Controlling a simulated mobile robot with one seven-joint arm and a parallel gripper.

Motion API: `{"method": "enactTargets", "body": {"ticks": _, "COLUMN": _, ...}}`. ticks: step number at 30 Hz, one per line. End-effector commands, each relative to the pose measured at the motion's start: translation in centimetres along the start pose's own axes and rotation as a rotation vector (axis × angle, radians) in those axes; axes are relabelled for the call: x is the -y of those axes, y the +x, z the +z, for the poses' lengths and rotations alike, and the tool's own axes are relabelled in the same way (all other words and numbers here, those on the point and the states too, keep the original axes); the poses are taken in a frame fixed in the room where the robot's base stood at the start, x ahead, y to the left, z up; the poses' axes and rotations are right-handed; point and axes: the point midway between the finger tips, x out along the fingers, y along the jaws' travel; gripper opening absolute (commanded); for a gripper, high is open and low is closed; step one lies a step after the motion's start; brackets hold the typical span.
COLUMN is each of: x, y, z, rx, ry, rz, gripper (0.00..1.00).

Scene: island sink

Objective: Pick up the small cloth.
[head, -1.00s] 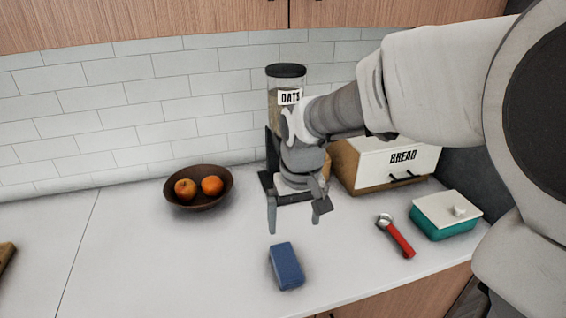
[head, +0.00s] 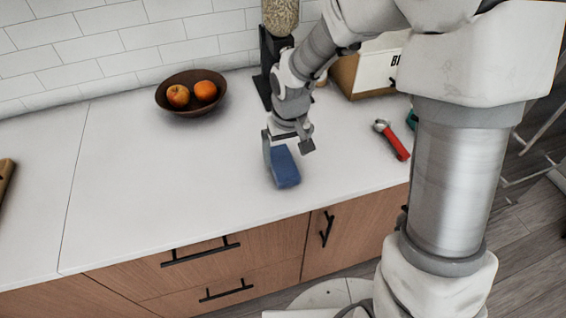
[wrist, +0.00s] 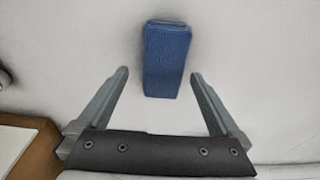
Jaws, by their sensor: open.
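The small cloth (head: 284,169) is a blue folded block lying on the white counter, close to its front edge. In the wrist view the cloth (wrist: 167,62) lies ahead of the fingertips, its near end just between them. My gripper (head: 287,149) is above the cloth in the head view and hides its far end. In the wrist view my gripper (wrist: 160,74) is open, with one finger on each side of the line of the cloth and nothing held. I cannot tell the exact height of the fingers above the counter.
A brown bowl (head: 189,108) with two orange fruits stands at the back. A red-handled tool (head: 396,144) lies right of the cloth. The bread box (head: 371,66) and a jar (head: 280,16) on a dark stand are behind my arm. The counter left of the cloth is clear.

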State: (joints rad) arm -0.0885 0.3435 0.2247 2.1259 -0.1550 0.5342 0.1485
Motion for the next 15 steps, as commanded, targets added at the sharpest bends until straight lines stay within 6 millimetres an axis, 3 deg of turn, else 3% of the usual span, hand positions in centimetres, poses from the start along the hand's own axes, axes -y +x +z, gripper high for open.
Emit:
{"method": "enactTargets", "body": {"ticks": 7, "x": 0.5, "y": 3.6, "z": 0.0, "rx": 0.003, "ry": 0.0, "rz": -0.001, "gripper": 1.0}}
{"method": "enactTargets", "body": {"ticks": 15, "x": 0.4, "y": 4.5, "z": -0.1, "rx": 0.0, "ry": 0.0, "rz": 0.0, "gripper": 1.0}}
